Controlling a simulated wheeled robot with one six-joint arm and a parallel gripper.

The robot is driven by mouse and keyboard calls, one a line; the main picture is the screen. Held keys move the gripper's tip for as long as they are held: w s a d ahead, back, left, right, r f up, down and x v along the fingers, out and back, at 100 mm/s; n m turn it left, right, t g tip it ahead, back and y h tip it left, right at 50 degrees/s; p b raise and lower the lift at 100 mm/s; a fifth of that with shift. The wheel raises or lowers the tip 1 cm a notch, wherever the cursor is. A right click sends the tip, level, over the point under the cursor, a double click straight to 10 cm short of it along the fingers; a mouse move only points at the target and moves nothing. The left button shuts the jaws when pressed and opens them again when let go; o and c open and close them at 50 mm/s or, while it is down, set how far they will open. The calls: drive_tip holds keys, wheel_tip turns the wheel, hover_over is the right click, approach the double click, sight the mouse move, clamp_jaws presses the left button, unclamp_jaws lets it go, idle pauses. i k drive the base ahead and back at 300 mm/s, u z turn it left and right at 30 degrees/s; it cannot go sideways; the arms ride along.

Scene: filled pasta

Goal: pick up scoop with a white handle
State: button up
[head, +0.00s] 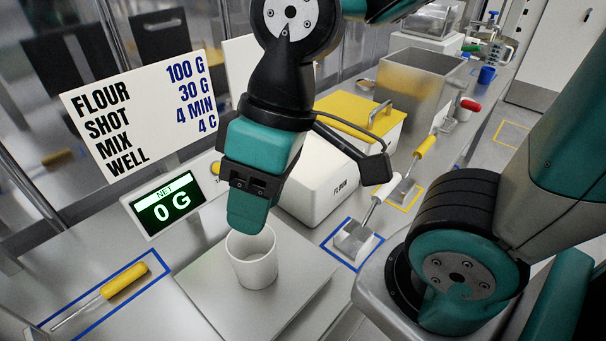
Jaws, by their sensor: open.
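The scoop with a white handle (370,213) lies on the counter inside a blue outlined square (325,247). Its metal pan (352,242) rests at the near end, and the handle points up and to the right. My gripper (247,226) is to the left of the scoop, pointing down above a white cup (252,262) on the scale plate. It is open and apart from the scoop. One teal finger faces the camera; the gap between the fingers is hidden. Whether the finger reaches inside the cup's rim cannot be told.
A white flour box (317,187) with a yellow lid stands behind the scoop. A yellow-handled scoop (413,172) lies right of it, and a yellow-handled tool (122,283) lies at left. The scale display (168,206) reads 0 G. A metal bin (421,90) stands farther back.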

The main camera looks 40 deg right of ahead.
sight(354, 239)
drive_tip(key=z, duration=1.25)
drive_tip(key=k, duration=0.6)
drive_tip(key=u, duration=0.3)
